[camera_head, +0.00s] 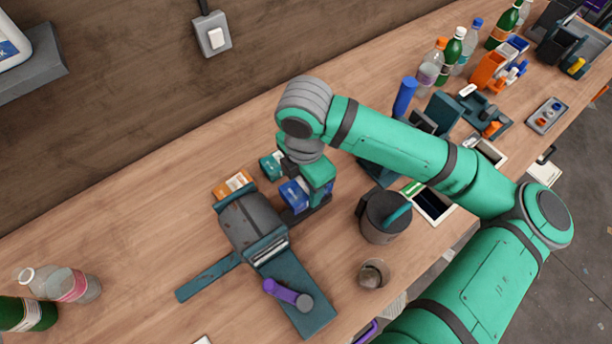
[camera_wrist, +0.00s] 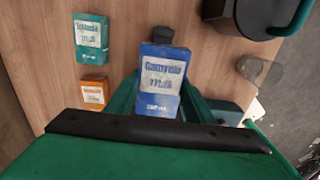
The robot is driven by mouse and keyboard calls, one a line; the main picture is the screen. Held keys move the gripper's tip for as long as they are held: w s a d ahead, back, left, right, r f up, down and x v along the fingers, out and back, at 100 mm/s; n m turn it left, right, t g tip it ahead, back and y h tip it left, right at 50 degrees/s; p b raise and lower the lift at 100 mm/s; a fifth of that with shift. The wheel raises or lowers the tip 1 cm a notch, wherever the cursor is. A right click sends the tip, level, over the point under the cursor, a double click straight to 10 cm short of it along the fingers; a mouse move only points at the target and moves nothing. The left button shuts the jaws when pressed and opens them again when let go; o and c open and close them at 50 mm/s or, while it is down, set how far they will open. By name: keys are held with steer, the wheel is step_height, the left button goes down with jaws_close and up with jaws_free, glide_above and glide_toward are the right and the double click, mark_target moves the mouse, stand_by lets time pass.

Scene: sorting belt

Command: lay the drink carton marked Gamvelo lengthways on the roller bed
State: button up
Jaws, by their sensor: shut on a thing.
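The blue and white drink carton marked Gamvelo (camera_wrist: 163,80) is between the fingers of my gripper (camera_wrist: 160,100) in the wrist view, its label facing the camera. In the head view the blue carton (camera_head: 293,193) shows beside my gripper (camera_head: 308,196), which is shut on it. I cannot tell whether the carton touches the table. A dark grey, curved machine (camera_head: 248,222) with a teal frame and a pale ribbed strip stands left of the gripper. I cannot clearly make out the roller bed.
A teal carton (camera_wrist: 91,35) and an orange carton (camera_wrist: 90,93) are on the table left of the gripper. A dark lidded jug (camera_head: 382,218) and a cup (camera_head: 373,274) are to its right. Open wood lies at left.

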steer(key=shift+s+a+f, duration=0.15)
steer(key=shift+a+f, duration=0.2)
steer(key=shift+f, duration=0.8)
steer(key=shift+d+f, duration=0.1)
steer(key=shift+f, duration=2.3)
steer(key=shift+w+d+f, duration=0.1)
steer(key=shift+w+f, duration=0.1)
steer(key=shift+f, duration=0.1)
steer(key=o, duration=1.1)
